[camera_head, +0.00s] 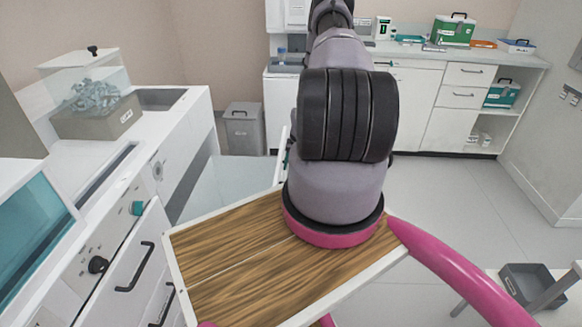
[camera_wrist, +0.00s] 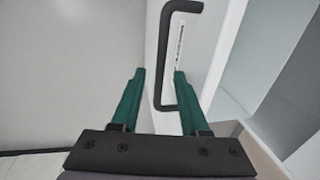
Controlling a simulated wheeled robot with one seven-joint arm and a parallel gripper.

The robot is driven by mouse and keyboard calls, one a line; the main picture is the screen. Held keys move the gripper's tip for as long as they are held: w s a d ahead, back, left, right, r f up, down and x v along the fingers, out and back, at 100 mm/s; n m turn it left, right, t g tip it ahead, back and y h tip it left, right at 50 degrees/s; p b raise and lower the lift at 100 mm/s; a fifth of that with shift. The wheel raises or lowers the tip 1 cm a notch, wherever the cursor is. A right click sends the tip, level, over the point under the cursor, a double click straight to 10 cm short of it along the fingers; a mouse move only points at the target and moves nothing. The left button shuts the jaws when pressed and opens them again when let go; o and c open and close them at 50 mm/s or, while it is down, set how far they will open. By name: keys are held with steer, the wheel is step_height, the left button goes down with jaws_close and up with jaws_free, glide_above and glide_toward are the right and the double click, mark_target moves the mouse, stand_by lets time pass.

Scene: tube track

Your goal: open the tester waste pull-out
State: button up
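In the head view, a pull-out with a white front panel (camera_head: 280,153) appears to stand out from the left counter, with its pale grey body (camera_head: 235,178) behind the panel. In the wrist view, a black bar handle (camera_wrist: 161,60) is fixed to a white panel. My gripper (camera_wrist: 159,72) has two green fingers, spread open. The lower part of the handle lies between them in the picture, with gaps on both sides; I cannot tell whether either finger touches it. In the head view my arm hides most of the gripper, and only a bit of green shows beside the panel.
The left counter (camera_head: 175,118) carries a clear-lidded bin (camera_head: 97,115); black drawer handles (camera_head: 135,267) face out below. A grey waste bin (camera_head: 243,128) stands at the back. White cabinets (camera_head: 420,95) line the back wall.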

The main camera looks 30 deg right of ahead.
step_height(320, 180, up, 11)
steer(key=s+d, duration=0.1)
steer(key=shift+s+d+f, duration=0.15)
steer(key=shift+d+f, duration=0.05)
steer(key=shift+d, duration=0.15)
steer(key=shift+r, duration=0.1)
stand_by(0.5)
